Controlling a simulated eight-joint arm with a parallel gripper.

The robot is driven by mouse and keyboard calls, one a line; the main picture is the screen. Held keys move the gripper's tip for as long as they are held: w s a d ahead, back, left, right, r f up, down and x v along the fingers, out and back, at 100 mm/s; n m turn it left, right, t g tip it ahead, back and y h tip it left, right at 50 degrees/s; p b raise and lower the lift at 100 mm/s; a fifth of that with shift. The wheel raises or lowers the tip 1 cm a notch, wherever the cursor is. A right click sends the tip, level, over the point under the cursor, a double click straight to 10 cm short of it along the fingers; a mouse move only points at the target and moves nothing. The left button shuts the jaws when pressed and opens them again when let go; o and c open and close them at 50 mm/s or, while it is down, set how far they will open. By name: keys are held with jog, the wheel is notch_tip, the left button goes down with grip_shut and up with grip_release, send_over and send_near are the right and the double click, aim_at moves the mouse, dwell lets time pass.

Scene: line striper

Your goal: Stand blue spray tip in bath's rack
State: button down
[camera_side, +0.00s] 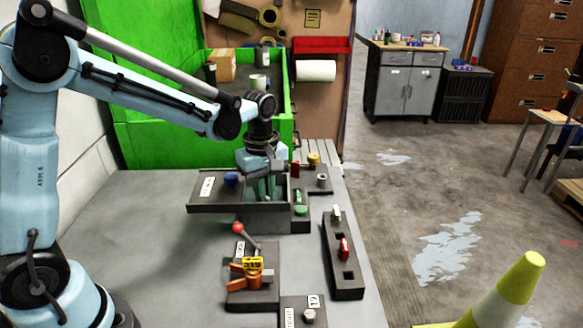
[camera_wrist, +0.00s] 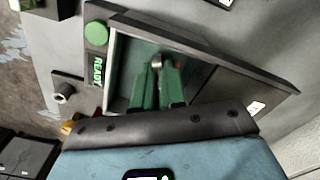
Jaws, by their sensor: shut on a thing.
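My gripper (camera_side: 266,192) reaches down into the bath (camera_side: 225,207), a dark open tray on the table. In the wrist view my green fingers (camera_wrist: 157,62) are close together inside the bath (camera_wrist: 215,88), with a small greyish piece between their tips. The fingers cover most of it, and I cannot make out its colour or whether it touches the bath floor. A round blue piece (camera_side: 231,179) shows at the bath's left part beside a white label; I cannot tell whether it is the spray tip. The rack inside the bath is not clearly visible.
A dark holder with square holes (camera_side: 347,287) carries a white piece (camera_side: 336,213) and a red piece (camera_side: 345,248). A green button (camera_side: 300,211) sits by the bath's right end. A red-knobbed lever (camera_side: 238,228) and orange clamp (camera_side: 250,279) stand in front.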

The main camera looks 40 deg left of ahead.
jog(key=shift+f, duration=0.6)
jog(key=c, duration=0.8)
grip_release()
jog(key=shift+r, duration=3.5)
jog(key=shift+s+r+m, duration=0.25)
jog(key=shift+s+m, duration=0.05)
jog(key=s+d+r+m+t, duration=0.1)
jog(key=s+m+t, duration=0.6)
jog(key=s+m, duration=0.3)
jog(key=m, duration=0.4)
jog(key=shift+s+d, duration=0.2)
jog(key=shift+s, duration=0.15)
